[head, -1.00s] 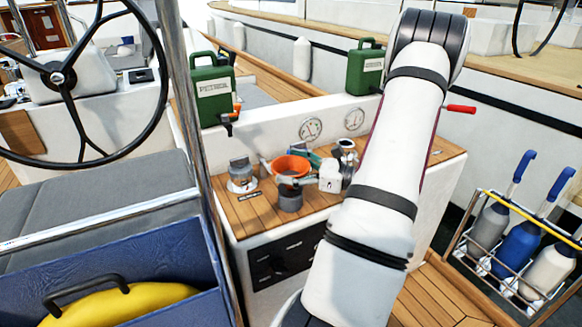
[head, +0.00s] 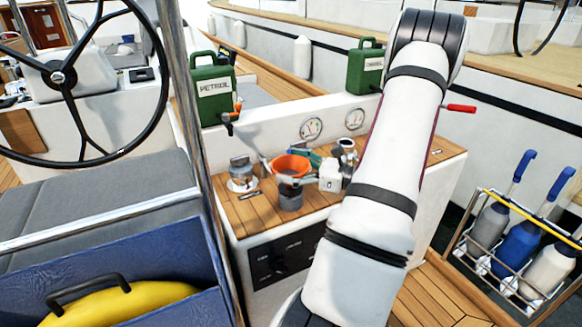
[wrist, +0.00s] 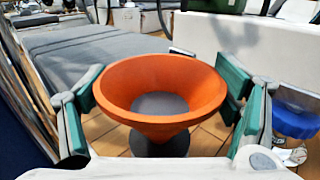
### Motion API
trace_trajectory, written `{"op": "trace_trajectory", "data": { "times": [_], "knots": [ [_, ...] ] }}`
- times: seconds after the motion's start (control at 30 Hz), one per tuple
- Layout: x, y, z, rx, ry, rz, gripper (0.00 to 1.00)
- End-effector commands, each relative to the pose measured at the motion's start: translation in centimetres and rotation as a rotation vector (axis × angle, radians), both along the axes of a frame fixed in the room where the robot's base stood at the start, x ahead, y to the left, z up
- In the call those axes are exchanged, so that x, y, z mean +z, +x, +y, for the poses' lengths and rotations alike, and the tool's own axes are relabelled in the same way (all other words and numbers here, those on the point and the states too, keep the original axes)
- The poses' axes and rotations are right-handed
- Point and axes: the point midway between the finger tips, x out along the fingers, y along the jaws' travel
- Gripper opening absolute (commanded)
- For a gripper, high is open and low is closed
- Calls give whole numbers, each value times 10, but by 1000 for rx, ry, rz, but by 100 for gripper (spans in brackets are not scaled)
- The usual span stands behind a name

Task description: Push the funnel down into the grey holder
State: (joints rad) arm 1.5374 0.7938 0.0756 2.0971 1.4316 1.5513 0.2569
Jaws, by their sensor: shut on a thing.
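The orange funnel (head: 290,164) stands upright, wide mouth up, over the grey holder (head: 290,200) on the teak-topped console. In the wrist view the funnel (wrist: 160,75) sits between the teal-padded fingers of my gripper (wrist: 162,100), which is shut on it near the rim. The grey holder (wrist: 160,145) shows under the funnel's narrow end. A grey area shows through the funnel's bottom. The spout is hidden, so I cannot tell how deep it sits. In the head view my gripper (head: 293,177) reaches in from the right at funnel height.
A clear jar (head: 242,177) stands left of the holder, and a small white container (head: 330,176) stands to the right. Green cans, one petrol (head: 213,88) and one other (head: 366,68), stand on the ledge behind.

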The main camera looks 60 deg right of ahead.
Motion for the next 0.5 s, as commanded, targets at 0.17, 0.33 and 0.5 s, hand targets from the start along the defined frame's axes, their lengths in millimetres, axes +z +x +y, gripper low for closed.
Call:
{"op": "trace_trajectory", "data": {
  "times": [0.17,0.33,0.5],
  "knots": [
    [-2,0,0,0,0,0,49],
    [-5,0,0,0,0,0,49],
    [-8,0,0,0,0,0,49]
  ]
}}
